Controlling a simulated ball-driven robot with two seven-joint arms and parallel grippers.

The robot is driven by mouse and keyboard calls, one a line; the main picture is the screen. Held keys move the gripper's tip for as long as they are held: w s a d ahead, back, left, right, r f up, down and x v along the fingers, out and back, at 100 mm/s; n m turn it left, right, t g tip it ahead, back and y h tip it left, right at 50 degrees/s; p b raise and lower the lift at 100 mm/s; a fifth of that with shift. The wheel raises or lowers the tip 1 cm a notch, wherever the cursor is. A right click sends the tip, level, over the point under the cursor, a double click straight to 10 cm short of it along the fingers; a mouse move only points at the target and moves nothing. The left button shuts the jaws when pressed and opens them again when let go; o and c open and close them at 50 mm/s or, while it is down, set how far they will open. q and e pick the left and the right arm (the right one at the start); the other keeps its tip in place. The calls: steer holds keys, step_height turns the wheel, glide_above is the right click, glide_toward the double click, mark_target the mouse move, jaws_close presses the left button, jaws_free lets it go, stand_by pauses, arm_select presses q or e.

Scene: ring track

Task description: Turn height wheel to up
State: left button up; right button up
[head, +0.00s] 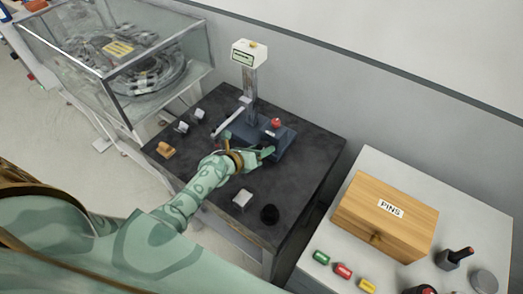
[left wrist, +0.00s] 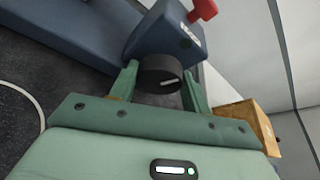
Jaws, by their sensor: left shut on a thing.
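The height wheel (left wrist: 160,72) is a dark round knob with a short white mark on its face, on the end of a blue block. It sits between the two fingers of my left gripper (left wrist: 160,88) in the left wrist view, and the gripper is shut on it. In the head view my left gripper (head: 247,146) is at the front of the blue-based stand (head: 284,142), and hides the wheel there. A label beside the wheel is too small to read. My right gripper is not in view.
The stand has a column (head: 250,85), a display head (head: 249,54) and a red knob (head: 276,122). Small parts lie on the dark table (head: 300,195). A glass case (head: 120,55) is at left; a wooden PINS box (head: 385,220) stands on the right table.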

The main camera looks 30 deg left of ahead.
arm_select(q)
steer(key=shift+a+f+n+h+b, duration=0.1)
steer(key=shift+n+h+b, duration=0.45)
steer(key=shift+n, duration=0.35)
steer(key=o, duration=1)
steer(key=shift+c, duration=0.2)
